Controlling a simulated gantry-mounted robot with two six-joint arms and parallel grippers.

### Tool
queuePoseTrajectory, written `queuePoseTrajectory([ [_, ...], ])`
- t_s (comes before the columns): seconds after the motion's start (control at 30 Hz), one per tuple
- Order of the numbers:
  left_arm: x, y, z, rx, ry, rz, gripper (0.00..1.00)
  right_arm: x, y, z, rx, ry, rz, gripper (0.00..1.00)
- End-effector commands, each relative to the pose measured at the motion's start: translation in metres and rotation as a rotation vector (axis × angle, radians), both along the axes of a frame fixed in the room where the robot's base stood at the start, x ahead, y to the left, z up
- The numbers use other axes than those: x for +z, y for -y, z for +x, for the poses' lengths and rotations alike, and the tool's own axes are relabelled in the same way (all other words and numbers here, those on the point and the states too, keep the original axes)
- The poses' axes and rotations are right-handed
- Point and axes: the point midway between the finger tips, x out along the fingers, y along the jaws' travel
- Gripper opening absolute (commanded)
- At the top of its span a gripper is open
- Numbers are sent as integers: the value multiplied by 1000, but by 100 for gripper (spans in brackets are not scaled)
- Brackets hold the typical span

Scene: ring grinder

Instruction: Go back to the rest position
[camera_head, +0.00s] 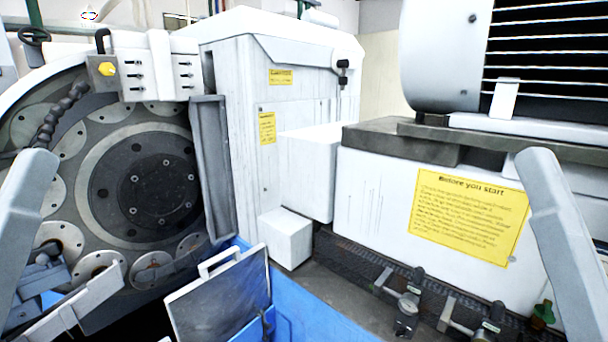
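A light-grey link of my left arm (28,215) rises at the left edge. A matching link of my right arm (562,245) rises at the lower right. Both stand apart, one on each side of the picture. No gripper fingers can be made out on either arm, and nothing held can be seen. The ring grinder's large round plate (158,188) fills the left, with a dark hub and several round discs around it.
A blue bin (300,310) with a grey handled panel (218,295) stands at the bottom middle. A white cabinet (235,120) is behind it. A white housing with a yellow sign (468,215) is at right, above black fittings (408,300).

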Motion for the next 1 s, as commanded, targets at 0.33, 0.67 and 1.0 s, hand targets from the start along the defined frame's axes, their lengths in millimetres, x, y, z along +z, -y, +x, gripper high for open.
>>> queuePoseTrajectory([
  [0.33,194,0,0,0,0,0,50,194,1,0,-1,0,1,100],
  [0.67,282,0,0,0,-1,0,50,281,1,0,-1,-1,1,100],
  [1.0,278,0,0,0,-2,0,50,278,1,0,-1,-1,1,100],
])
